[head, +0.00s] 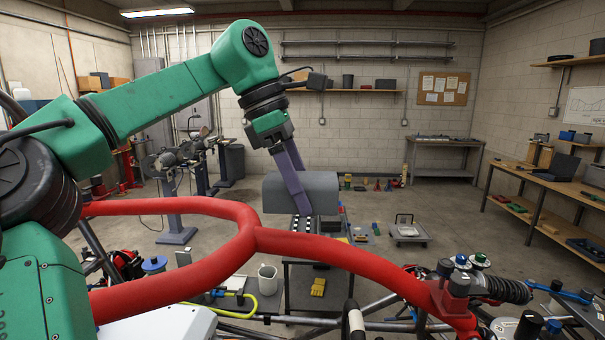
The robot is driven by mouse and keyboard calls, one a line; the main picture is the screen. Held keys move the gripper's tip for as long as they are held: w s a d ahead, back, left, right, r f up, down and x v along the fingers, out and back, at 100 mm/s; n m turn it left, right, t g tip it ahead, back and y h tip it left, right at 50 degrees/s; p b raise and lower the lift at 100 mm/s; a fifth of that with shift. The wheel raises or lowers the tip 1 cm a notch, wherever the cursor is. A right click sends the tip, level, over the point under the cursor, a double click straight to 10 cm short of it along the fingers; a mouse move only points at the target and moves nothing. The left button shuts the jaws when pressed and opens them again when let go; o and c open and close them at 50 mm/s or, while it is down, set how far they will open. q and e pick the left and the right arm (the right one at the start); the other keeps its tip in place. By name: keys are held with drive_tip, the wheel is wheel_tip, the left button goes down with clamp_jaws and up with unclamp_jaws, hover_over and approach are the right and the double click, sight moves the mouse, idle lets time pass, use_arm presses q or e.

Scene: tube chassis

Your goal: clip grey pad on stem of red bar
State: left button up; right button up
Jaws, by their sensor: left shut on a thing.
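The red bar (345,258) is a thick forked tube across the foreground. Two branches come from the left and meet at a junction, and a single stem runs from there down to the right. The grey pad (325,190) is a block with rounded upper edges, seen just above and behind the junction in the head view. My left gripper (299,205) has its purple fingers shut on the pad, from above. I cannot tell whether the pad touches the bar; its underside is hidden. My right gripper is not in view.
A black shock absorber (500,289) and dark chassis tubes lie at the lower right. A small grey table with a yellow block (318,287) stands below the bar. A white jug (268,280) is nearby. A workbench (560,187) lines the right wall.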

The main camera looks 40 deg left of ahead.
sight(305, 235)
use_arm(q)
wheel_tip(305, 235, down, 2)
drive_tip(key=shift+f, duration=0.1)
drive_tip(key=f, duration=0.1)
drive_tip(key=w+f, duration=0.1)
drive_tip(key=a+f, duration=0.1)
drive_tip(key=shift+w+f, duration=0.15)
drive_tip(key=shift+f, duration=0.05)
drive_tip(key=shift+f+b, duration=0.5)
drive_tip(key=shift+f, duration=0.15)
drive_tip(key=shift+s+d+f+b, duration=0.25)
drive_tip(key=shift+s+f+b, duration=0.15)
drive_tip(key=shift+w+f, duration=0.1)
drive_tip(key=shift+f, duration=0.05)
drive_tip(key=shift+a, duration=0.1)
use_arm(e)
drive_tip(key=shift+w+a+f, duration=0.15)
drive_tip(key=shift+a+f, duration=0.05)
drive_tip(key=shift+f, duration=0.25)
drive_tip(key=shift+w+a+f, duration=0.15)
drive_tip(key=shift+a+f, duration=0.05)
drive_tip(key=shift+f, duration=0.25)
use_arm(q)
drive_tip(key=shift+w, duration=0.1)
drive_tip(key=o, duration=1.1)
drive_tip(key=shift+c, duration=0.2)
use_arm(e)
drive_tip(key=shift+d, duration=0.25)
